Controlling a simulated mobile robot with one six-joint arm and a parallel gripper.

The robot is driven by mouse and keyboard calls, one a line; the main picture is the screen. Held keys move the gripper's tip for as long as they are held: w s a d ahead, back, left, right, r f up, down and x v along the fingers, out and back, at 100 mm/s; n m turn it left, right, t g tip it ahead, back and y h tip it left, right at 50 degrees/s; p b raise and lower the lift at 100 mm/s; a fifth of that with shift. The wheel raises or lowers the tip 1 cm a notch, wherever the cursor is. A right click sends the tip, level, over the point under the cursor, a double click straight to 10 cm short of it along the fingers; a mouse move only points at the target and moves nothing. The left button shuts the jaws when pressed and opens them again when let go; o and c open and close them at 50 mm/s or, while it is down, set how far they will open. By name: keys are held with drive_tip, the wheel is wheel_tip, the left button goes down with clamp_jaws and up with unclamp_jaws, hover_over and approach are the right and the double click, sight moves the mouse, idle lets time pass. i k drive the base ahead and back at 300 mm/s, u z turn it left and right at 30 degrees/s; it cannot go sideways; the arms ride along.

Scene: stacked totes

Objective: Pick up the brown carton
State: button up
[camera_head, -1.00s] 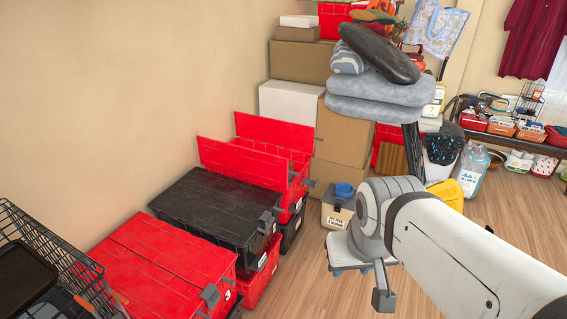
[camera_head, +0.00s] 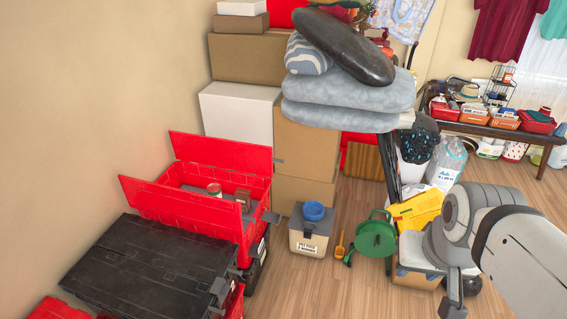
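A small brown carton (camera_head: 243,199) stands inside the open red tote (camera_head: 181,213), on its right side. Its lower part is hidden by the tote's near flap or wall. A small can (camera_head: 214,189) stands to its left in the same tote. My gripper (camera_head: 452,298) is at the lower right, well to the right of the tote and apart from the carton. Only part of the gripper shows behind my arm, and I cannot see whether its fingers are open.
A closed black-lidded tote (camera_head: 148,262) stands in front of the red one. Large cardboard boxes (camera_head: 306,143) and a white box (camera_head: 238,117) are stacked behind. A lidded bin (camera_head: 309,240) and a green reel (camera_head: 375,238) stand on the floor.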

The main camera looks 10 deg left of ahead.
sight(243, 196)
drive_tip(key=i, duration=1.55)
drive_tip(key=u, duration=1)
drive_tip(key=i, duration=0.35)
drive_tip(key=u, duration=0.05)
drive_tip(key=k, duration=0.8)
drive_tip(key=u, duration=0.2)
drive_tip(key=i, duration=0.8)
drive_tip(key=z, duration=0.1)
